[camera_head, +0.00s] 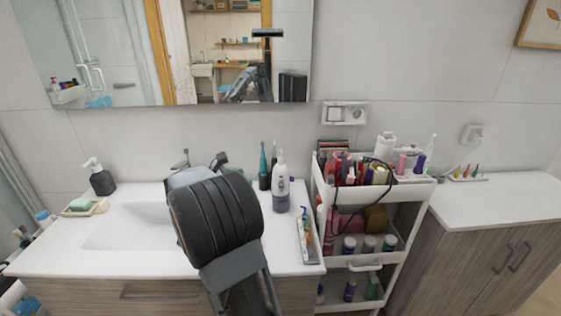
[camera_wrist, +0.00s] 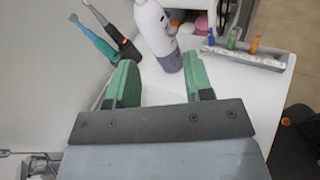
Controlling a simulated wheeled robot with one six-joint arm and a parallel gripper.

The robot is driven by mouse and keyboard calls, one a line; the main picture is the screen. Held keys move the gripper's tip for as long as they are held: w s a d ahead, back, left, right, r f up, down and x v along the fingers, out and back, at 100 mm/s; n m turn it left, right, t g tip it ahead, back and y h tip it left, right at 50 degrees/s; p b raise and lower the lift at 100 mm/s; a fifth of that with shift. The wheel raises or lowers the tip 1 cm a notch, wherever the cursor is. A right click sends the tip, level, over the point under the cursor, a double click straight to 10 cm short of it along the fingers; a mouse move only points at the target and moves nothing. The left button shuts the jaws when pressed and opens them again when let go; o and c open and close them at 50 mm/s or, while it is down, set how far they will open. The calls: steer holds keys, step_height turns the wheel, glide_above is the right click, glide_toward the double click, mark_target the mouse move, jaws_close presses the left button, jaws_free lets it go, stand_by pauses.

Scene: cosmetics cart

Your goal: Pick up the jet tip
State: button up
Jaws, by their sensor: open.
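The frames do not make clear which piece is the jet tip. Small coloured tips stand in a pale narrow tray (camera_head: 302,256) on the vanity top. In the wrist view the tray (camera_wrist: 262,62) is at upper right, holding a blue tip (camera_wrist: 211,37), a green tip (camera_wrist: 233,38) and an orange tip (camera_wrist: 254,44). My gripper (camera_wrist: 161,62) is open, its green fingers apart and empty. It is above the counter, left of the tray and apart from it. In the head view my arm mostly hides it.
A white and purple bottle (camera_wrist: 158,35) stands just beyond my fingers, with toothbrushes (camera_wrist: 100,40) left of it. A loaded white cart (camera_head: 320,190) stands right of the vanity. Another small rack of tips (camera_head: 468,177) is on the right cabinet. The sink (camera_head: 130,232) is left.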

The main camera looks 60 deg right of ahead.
steer(key=n+g+h, duration=0.1)
steer(key=n+h, duration=0.1)
glide_toward(280, 157)
steer(key=p+x, duration=0.1)
steer(key=x, duration=0.3)
steer(key=shift+s+d+f, duration=0.1)
steer(key=shift+s+d, duration=0.05)
steer(key=shift+d, duration=0.1)
steer(key=shift+p+x, duration=1)
steer(key=shift+x, duration=1.9)
jaws_close()
